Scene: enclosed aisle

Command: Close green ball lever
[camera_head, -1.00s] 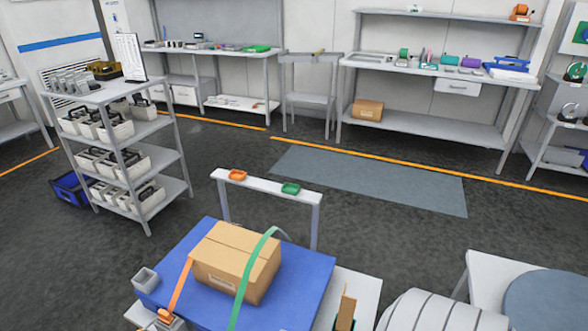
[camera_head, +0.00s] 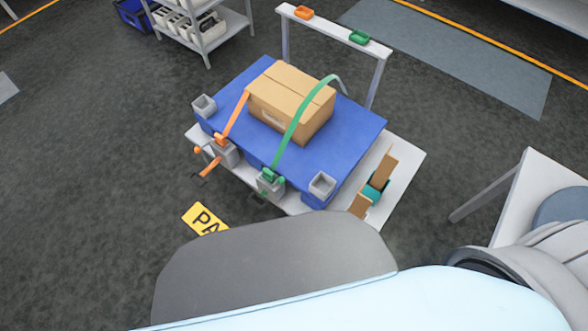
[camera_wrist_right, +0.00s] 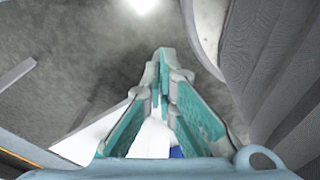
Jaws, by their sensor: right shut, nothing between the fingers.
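A green strap (camera_head: 300,115) runs over a cardboard box (camera_head: 290,98) on a blue-topped cart (camera_head: 352,130). It ends at the front edge in a grey buckle with a green part (camera_head: 269,175). A green ball on a lever cannot be told apart there. An orange strap (camera_head: 236,115) ends to the left at another buckle, with an orange ball (camera_head: 197,150) and an orange handle (camera_head: 210,168) beside it. My right gripper (camera_wrist_right: 161,78) is shut and empty in the right wrist view, above the floor and white and blue surfaces. My left gripper is not in view.
A white table (camera_head: 530,185) stands at the right. Open floor lies left.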

